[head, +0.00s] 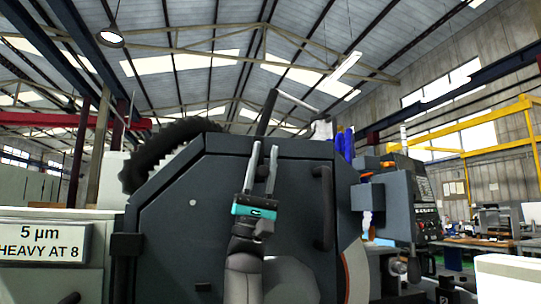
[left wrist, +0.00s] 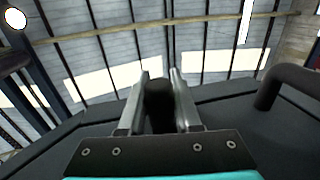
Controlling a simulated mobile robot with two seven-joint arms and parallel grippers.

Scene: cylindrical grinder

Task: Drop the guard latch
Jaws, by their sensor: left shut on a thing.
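The dark grey machine guard (head: 215,185) fills the middle of the head view. A black upright lever, which looks like the guard latch (head: 268,112), stands at its top edge and leans to the right. My left gripper (head: 265,148) reaches up in front of the guard with its fingers at the lever's lower part. In the left wrist view, the fingers (left wrist: 158,78) are on both sides of the dark latch (left wrist: 160,100) and shut on it. The lever's foot is hidden behind the fingers. My right gripper is not in view.
A black guard handle (head: 322,207) is to the right of my gripper; it also shows in the left wrist view (left wrist: 292,85). A control panel (head: 408,200) stands further right. A sign (head: 42,242) is at the lower left. Above the guard is open room.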

